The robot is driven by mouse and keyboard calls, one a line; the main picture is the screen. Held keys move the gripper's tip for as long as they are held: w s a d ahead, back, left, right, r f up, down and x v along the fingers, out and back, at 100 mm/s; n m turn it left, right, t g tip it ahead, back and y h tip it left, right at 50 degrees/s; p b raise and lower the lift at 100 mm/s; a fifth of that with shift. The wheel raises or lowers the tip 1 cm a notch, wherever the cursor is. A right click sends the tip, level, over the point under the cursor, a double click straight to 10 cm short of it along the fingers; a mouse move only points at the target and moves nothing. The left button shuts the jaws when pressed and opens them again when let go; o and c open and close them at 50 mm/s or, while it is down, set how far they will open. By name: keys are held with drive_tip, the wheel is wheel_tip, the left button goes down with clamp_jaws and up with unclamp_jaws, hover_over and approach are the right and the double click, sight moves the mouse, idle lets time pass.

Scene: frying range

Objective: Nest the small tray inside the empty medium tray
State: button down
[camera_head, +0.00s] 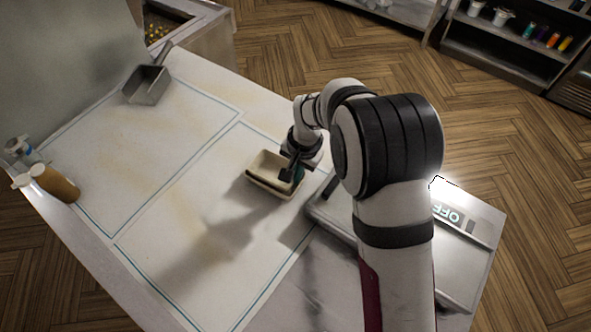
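A cream, rectangular tray (262,180) sits on the white worktop, left of my arm. A dark band shows along its near side; I cannot tell whether this is shadow, contents or a second tray stacked with it. My gripper (290,172) points down at the tray's right part, with its dark fingers over or inside it. The fingers are small and partly hidden by the wrist, so I cannot tell whether they grip the rim. No clearly separate second tray shows; my arm covers part of the worktop.
A metal scoop (148,84) lies at the back left. Bottles (52,182) stand at the left edge. A grey device with an "OFF" display (447,214) lies right, partly behind my arm. The blue-outlined areas (150,150) left of the tray are mostly clear.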

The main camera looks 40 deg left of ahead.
idle(0.4)
drive_tip(key=c, duration=1)
unclamp_jaws()
wheel_tip(320, 180, up, 6)
